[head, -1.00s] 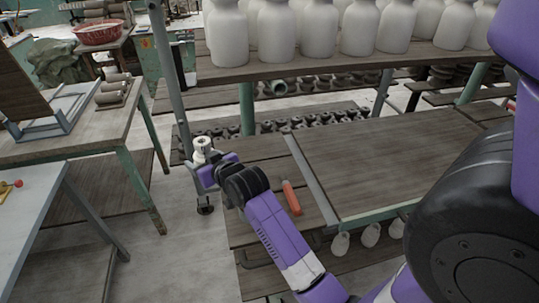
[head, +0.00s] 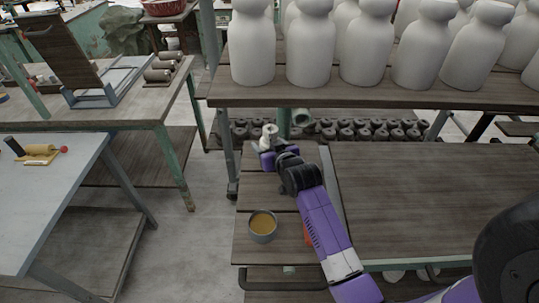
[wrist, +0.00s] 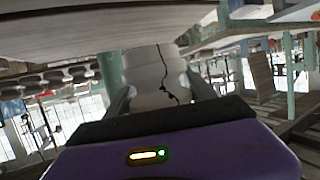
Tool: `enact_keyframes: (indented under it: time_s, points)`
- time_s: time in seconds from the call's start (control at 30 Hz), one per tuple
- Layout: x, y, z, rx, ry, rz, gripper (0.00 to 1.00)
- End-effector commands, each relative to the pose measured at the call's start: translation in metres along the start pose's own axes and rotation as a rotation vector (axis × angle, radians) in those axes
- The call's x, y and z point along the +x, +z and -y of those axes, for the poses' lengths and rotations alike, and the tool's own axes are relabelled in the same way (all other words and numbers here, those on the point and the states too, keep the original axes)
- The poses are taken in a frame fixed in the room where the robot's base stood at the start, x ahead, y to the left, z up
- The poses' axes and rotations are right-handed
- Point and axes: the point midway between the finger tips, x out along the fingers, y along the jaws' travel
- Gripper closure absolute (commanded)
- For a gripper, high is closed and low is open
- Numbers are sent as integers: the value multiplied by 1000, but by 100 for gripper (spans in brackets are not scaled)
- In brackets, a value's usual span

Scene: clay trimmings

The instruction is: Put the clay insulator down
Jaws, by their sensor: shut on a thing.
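The clay insulator (head: 268,136) is a small whitish ribbed piece at the far end of my arm in the head view. My gripper (head: 269,150) is shut on it and holds it near the back of the slatted wooden bench (head: 250,190). In the wrist view the insulator (wrist: 152,75) sits between the two fingers (wrist: 160,95), pale with a dark crack line down its side. I cannot tell whether it touches any surface.
A grey bowl (head: 263,237) of orange-brown liquid stands on the bench, left of my arm. An orange object (head: 308,237) is partly hidden by my arm. A shelf (head: 400,97) of large white bottles overhangs behind, with dark insulators (head: 350,130) below. The right tabletop (head: 430,190) is bare.

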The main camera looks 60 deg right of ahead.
Motion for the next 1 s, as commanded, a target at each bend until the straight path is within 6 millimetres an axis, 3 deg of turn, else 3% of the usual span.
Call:
enact_keyframes:
  time_s: [0.33, 0.77, 0.8, 0.9, 1.0]
  points:
    - [12, 33, 0, 1, 0, -3, 100]
    - [15, 39, 0, 1, 0, -5, 100]
    - [15, 40, 0, 1, 0, -1, 33]
    - [14, 40, 0, 1, 0, 0, 15]
    - [14, 40, 0, 1, 0, 0, 15]
